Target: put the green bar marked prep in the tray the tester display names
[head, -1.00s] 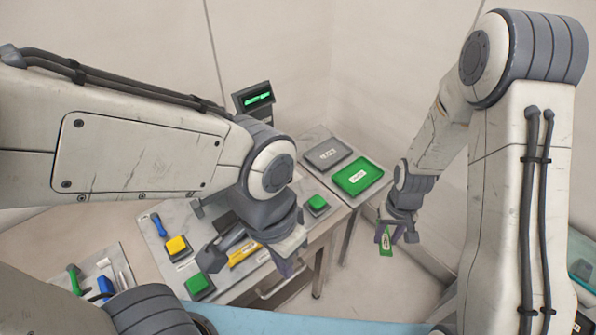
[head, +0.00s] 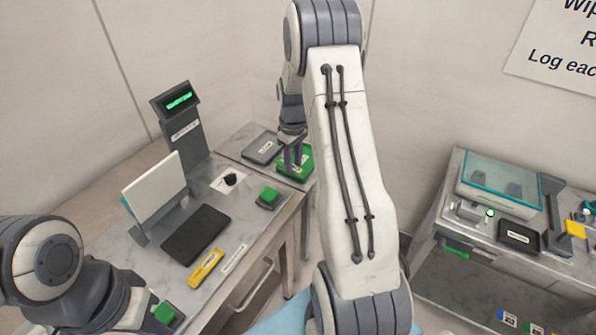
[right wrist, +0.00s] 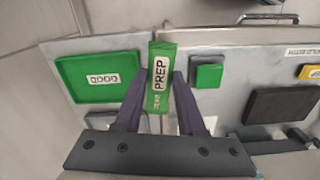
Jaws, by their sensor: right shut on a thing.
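My right gripper (head: 292,157) is shut on the green bar marked PREP (right wrist: 160,80), held upright in the right wrist view between purple fingers. In the head view the gripper is over or close by the green tray (head: 308,174); I cannot tell its exact height. In the right wrist view the bar appears beside the green tray (right wrist: 66,88), whose label seems to read GOOD upside down. A grey tray (head: 259,147) lies beside the green one. The tester display (head: 179,101) shows green text too small to read. My left arm is at lower left, its fingers out of sight.
The bench holds a green block (head: 268,196), a dark pad (head: 196,234), a white panel (head: 155,187) and a yellow bar (head: 206,266). Another bench (head: 437,220) stands at right with a clear-lidded case (head: 500,186). A gap separates the benches.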

